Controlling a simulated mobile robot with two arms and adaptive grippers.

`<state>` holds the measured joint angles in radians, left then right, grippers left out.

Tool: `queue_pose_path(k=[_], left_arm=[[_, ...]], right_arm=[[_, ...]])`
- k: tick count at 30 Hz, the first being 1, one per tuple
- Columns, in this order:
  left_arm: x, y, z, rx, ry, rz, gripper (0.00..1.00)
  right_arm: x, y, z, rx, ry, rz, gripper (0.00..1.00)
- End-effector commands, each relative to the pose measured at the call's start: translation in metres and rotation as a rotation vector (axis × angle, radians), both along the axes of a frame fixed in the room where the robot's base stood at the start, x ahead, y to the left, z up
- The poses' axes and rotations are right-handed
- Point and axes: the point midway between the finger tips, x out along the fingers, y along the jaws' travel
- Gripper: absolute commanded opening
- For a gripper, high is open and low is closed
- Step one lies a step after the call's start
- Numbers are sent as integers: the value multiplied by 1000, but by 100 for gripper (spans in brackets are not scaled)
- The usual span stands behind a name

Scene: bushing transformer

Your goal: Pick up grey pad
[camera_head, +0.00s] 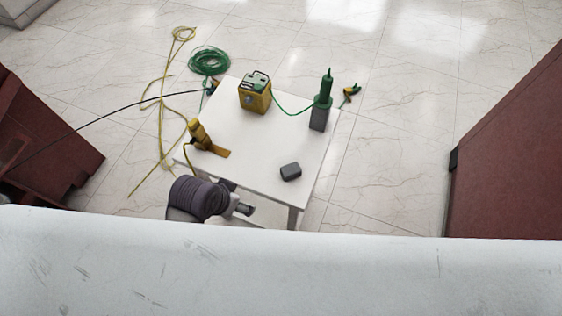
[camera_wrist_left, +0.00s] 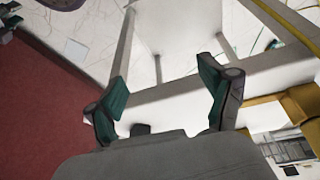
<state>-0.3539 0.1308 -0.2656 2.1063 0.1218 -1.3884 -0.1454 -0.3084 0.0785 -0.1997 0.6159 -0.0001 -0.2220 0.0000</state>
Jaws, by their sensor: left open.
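The grey pad (camera_head: 291,172) is a small dark block lying on the white table (camera_head: 270,150), near its front right corner. Nothing touches the pad. I cannot make out the pad in the left wrist view. My left gripper (camera_wrist_left: 165,100) is open in that view, its two green-padded fingers wide apart with nothing between them. White table legs and an edge show beyond the fingers. In the head view I cannot clearly make out the left gripper's fingers. My right gripper is not in view.
A yellow box (camera_head: 255,97) and a grey-green tool (camera_head: 320,112) stand at the table's back. A yellow tool (camera_head: 201,137) lies at its left edge. A purplish-grey rounded body (camera_head: 199,198) is at the front left corner. Red structures (camera_head: 505,170) stand either side. Table space around the pad is clear.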

Motion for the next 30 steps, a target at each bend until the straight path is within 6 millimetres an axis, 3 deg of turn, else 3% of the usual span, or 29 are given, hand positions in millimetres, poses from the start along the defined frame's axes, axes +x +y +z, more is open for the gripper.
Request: queue_pose_path(k=[11, 15, 18, 21, 24, 30], left_arm=[[52, -103, 63, -59, -137, -553, 81], [61, -148, 98, -24, -210, -923, 81], [63, -171, 118, 50, -246, -1245, 81], [65, -177, 132, 154, -246, -1554, 81], [70, -171, 141, 261, -208, -1815, 81], [82, -145, 153, 406, -89, -2126, 81]], right_arm=[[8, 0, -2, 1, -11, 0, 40], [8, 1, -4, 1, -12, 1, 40], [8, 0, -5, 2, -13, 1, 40], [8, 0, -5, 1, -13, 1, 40], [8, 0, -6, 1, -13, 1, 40], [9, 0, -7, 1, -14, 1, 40]])
